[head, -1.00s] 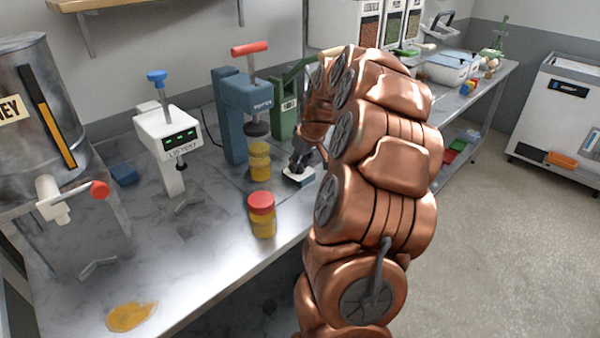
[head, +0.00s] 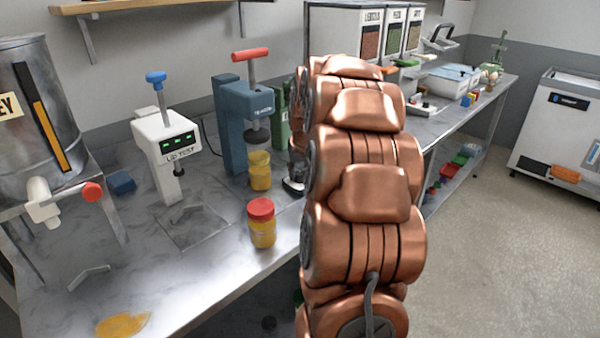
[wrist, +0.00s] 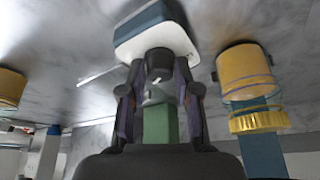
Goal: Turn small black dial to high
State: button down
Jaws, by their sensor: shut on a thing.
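The small black dial (wrist: 159,64) sits on the pale face of a white-and-blue box (wrist: 150,38), which shows at the top middle of the wrist view. My gripper (wrist: 158,84) has one finger on each side of the dial and is shut on it. The dial's pointer and any high marking cannot be read.
A red-lidded yellow jar (head: 262,224) stands near the counter's front edge. The green press (wrist: 158,124) is close by. A white lid tester (head: 165,145) stands further left.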

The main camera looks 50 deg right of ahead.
jog(key=c, duration=0.8)
grip_release()
jog(key=v, duration=1.2)
